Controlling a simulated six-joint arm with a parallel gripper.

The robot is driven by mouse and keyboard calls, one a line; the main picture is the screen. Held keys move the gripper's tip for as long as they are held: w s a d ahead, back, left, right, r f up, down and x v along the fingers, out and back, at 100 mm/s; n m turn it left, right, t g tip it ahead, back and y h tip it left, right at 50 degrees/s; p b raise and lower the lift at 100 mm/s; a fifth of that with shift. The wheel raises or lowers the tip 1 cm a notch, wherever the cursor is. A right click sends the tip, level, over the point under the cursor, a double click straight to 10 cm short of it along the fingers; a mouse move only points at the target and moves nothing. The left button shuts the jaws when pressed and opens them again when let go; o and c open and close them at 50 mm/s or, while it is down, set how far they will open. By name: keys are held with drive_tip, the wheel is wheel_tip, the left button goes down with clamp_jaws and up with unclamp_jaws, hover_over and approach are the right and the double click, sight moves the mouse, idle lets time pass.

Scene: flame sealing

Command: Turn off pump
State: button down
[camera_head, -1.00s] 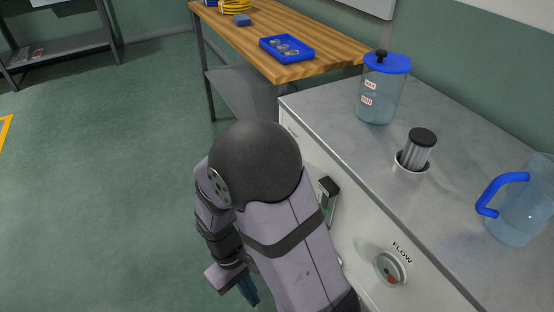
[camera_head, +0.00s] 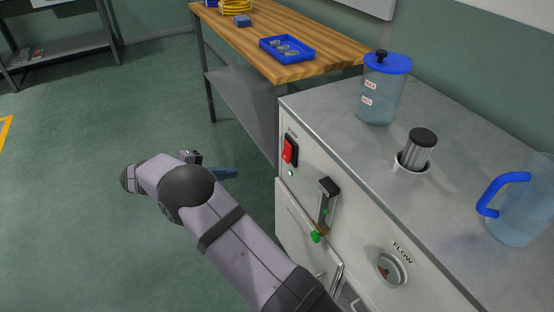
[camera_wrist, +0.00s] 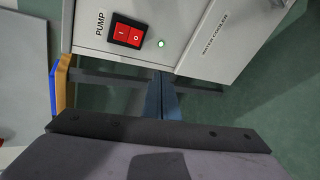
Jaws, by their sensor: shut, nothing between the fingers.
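The red pump rocker switch (camera_head: 289,150) sits in a black frame on the front of the white machine, near its left edge. The wrist view shows the switch (camera_wrist: 129,31) with I and O marks beside the PUMP label (camera_wrist: 100,23). Which half is pressed I cannot tell. A small green lamp (camera_wrist: 161,43) next to the switch glows, and it also shows in the head view (camera_head: 291,173). My gripper (camera_head: 236,173) has blue fingers, closed together and empty, in front of the panel and apart from the switch. In the wrist view my gripper (camera_wrist: 163,85) points toward the panel's edge.
A lidded jar (camera_head: 384,88) and a blue-handled jug (camera_head: 520,200) stand on top. A wooden bench (camera_head: 330,58) with a blue tray (camera_head: 287,49) stands behind.

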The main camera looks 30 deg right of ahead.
sight(287, 158)
drive_tip(key=r+m, duration=0.1)
drive_tip(key=s+d+r+m+g+h, duration=0.1)
drive_tip(key=r, duration=0.1)
drive_tip(key=s+r+m+h, duration=0.1)
drive_tip(key=shift+d+r+m, duration=0.15)
drive_tip(key=shift+d+m, duration=0.15)
drive_tip(key=shift+d, duration=0.1)
drive_tip(key=x, duration=1.4)
drive_tip(key=shift+s, duration=0.25)
